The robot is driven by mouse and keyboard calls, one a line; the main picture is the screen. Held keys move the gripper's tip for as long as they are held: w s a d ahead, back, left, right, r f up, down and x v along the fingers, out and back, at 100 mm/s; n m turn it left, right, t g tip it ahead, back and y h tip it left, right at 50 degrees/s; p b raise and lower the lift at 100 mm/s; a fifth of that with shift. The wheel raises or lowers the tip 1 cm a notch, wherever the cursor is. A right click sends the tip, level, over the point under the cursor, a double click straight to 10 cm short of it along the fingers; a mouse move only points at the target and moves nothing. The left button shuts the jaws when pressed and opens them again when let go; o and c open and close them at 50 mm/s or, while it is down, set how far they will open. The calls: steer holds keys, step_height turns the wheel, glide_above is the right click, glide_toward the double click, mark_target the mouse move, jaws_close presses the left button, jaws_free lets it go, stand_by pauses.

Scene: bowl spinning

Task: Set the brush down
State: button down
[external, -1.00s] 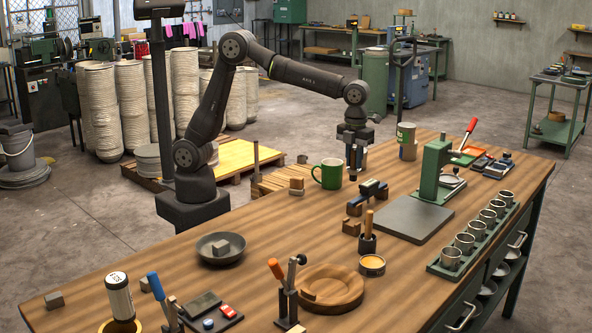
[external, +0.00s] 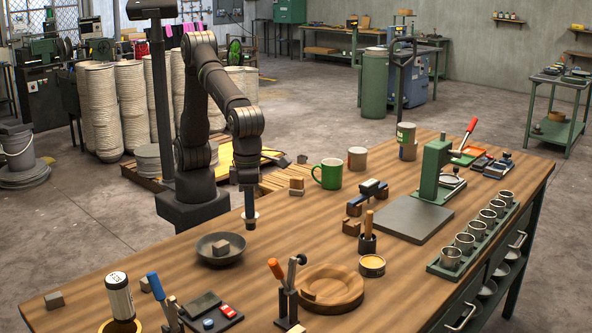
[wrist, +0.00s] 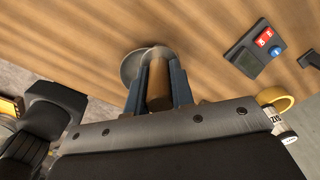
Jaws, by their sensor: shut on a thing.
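My gripper (external: 250,208) points down over the left half of the wooden table, just behind and right of the dark bowl (external: 207,254). It is shut on the brush. In the wrist view, the brush's brown round body (wrist: 159,88) sits between my two fingers. In the external view, a pale band and a dark lower end show at the gripper's tip. I cannot tell whether that end touches the table. A round grey shape lies behind the fingers in the wrist view; I cannot tell for sure whether it is the bowl.
A grey block (external: 221,247) lies in the bowl. A green mug (external: 328,174) and a can (external: 357,158) stand at the back. A round wooden dish (external: 345,290) and toggle clamps are in front. The wooden table (external: 290,222) is bare right of my gripper.

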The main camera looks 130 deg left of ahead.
steer(key=s+d+m, duration=1)
steer(key=s+d, duration=2)
steer(key=s, duration=0.3)
steer(key=shift+w+a+f, duration=0.15)
steer(key=shift+w+f, duration=1.65)
steer(key=shift+w, duration=0.15)
steer(key=shift+w+a+f, duration=0.2)
steer(key=shift+w+f, duration=1.65)
steer(key=shift+w, duration=0.15)
steer(key=shift+w+a+f, duration=0.15)
steer(key=shift+w+f, duration=1.65)
steer(key=shift+w, duration=0.15)
steer(key=shift+f, duration=0.15)
steer(key=c, duration=1.2)
jaws_free()
steer(key=shift+c, duration=0.2)
